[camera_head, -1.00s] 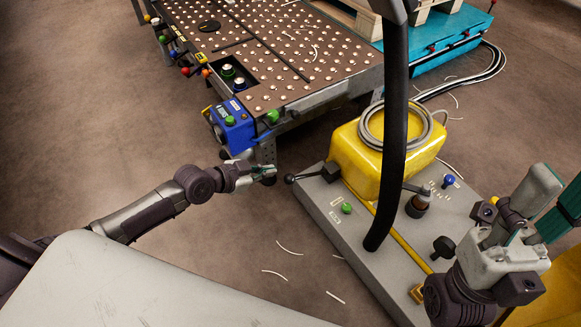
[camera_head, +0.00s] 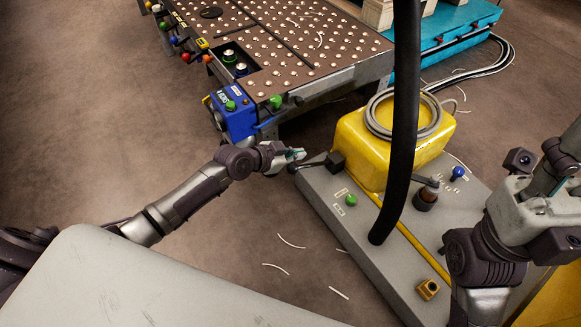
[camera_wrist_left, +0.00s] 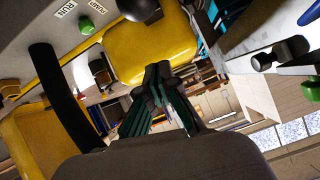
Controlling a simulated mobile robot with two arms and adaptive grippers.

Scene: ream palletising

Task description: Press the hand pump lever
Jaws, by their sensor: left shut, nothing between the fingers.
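The hand pump lever (camera_head: 314,164) is a dark rod with a black ball knob. It sticks out from a black block on the left edge of the grey pump unit (camera_head: 335,219), beside the yellow tank (camera_head: 368,160). My left gripper (camera_head: 301,153) is shut and empty, just above and behind the knob in the head view; I cannot tell whether it touches. In the left wrist view its closed fingertips (camera_wrist_left: 160,72) sit below the black knob (camera_wrist_left: 138,8). My right gripper (camera_head: 535,212) is over the right end of the unit, its fingers unclear.
A blue control box (camera_head: 233,112) on the ball-studded table (camera_head: 285,50) stands close behind my left gripper. A thick black hose (camera_head: 403,120) rises in front of the tank. A green button (camera_head: 351,199) is on the unit. The floor at left is mostly clear.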

